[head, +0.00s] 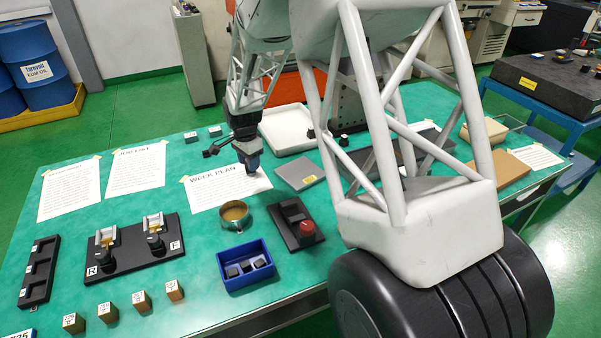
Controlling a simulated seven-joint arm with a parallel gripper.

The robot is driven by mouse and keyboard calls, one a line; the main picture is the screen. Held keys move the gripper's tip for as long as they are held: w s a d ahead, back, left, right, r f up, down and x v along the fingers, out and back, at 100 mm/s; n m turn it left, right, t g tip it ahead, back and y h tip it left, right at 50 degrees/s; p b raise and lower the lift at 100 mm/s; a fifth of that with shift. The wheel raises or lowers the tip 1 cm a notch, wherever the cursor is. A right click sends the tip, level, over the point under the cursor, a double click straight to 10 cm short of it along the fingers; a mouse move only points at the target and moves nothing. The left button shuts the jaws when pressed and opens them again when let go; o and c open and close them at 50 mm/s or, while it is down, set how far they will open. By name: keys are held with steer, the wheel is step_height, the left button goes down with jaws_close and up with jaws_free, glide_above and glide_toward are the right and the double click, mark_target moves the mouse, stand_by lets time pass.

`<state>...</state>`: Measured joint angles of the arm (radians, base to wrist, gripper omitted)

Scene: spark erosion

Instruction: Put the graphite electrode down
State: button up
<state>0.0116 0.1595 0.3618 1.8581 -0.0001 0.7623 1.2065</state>
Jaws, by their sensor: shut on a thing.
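My gripper (249,160) is at the far side of the green table, above the week plan sheet, pointing down. It is shut on the graphite electrode, a small dark piece hard to tell apart from the dark fingers. It seems to be just above the sheet, but I cannot tell whether it touches. A blue bin (222,268) near the front edge holds several dark blocks. A black rack (39,270) with labelled pockets lies at the far left. A black base (130,256) marked R and F carries two clamp-like fixtures (105,239).
A round brass-coloured dish (235,213) and a black box with a red knob (306,230) stand right of the base. Several small tan blocks (141,301) line the front edge. A grey plate (299,173) and white tray (287,128) lie right of my gripper.

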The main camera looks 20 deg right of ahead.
steer(key=s+d+f+n, duration=0.1)
steer(key=s+d+f, duration=0.1)
steer(key=s+d, duration=1.2)
steer(key=shift+s+d, duration=0.2)
steer(key=shift+s, duration=0.15)
steer(key=shift+w, duration=0.2)
glide_above(301, 172)
steer(key=shift+w+f, duration=0.1)
steer(key=shift+f, duration=0.65)
steer(key=shift+f, duration=1.75)
steer(key=shift+f, duration=0.15)
